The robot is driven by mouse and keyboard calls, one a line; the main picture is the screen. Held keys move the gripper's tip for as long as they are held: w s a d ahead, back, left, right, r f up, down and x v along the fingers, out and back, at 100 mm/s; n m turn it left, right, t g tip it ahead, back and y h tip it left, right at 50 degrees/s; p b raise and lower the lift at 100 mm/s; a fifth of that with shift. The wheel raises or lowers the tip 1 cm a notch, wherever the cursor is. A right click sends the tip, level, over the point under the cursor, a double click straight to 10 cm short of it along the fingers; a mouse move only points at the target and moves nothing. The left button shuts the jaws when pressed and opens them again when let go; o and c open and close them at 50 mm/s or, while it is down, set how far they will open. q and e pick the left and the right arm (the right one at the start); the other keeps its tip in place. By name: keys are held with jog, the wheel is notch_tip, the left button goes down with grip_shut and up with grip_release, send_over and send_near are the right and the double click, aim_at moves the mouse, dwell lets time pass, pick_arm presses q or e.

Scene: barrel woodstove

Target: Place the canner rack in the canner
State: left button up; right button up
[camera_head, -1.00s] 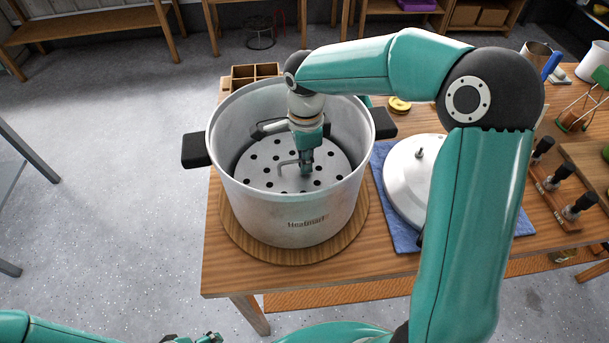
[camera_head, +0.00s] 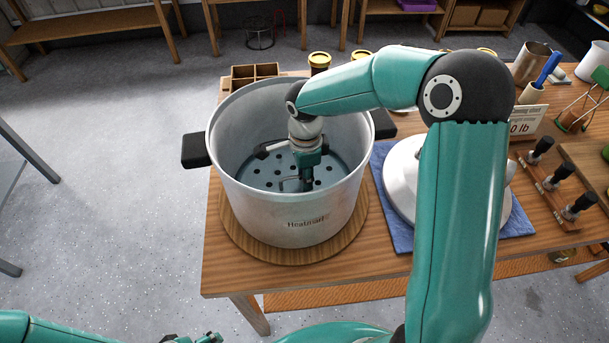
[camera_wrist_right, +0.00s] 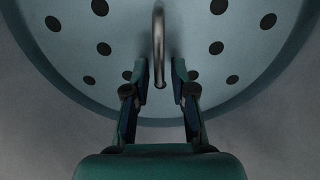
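The canner (camera_head: 293,215) is a large pale metal pot with black side handles, on a round wooden board. The canner rack (camera_head: 262,177), a round plate with holes, lies deep inside it and looks level. It fills much of the right wrist view (camera_wrist_right: 110,65), with its bent wire handle (camera_wrist_right: 159,45) in the middle. My right gripper (camera_head: 306,187) reaches down into the canner. In the wrist view its fingers (camera_wrist_right: 160,78) stand on both sides of the handle, with a gap on each side. My left gripper (camera_head: 192,338) is only partly visible at the bottom edge; its fingers are unclear.
The pale canner lid (camera_head: 402,185) lies on a blue cloth (camera_head: 405,240) to the right, partly behind my right arm. A divided wooden box (camera_head: 254,73) and jars with yellow lids (camera_head: 319,62) stand behind the canner. A rack of dark-handled tools (camera_head: 552,185) is at right.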

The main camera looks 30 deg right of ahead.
jog(key=shift+r, duration=0.1)
notch_tip(320, 180, up, 12)
dwell(0.7)
dwell(0.4)
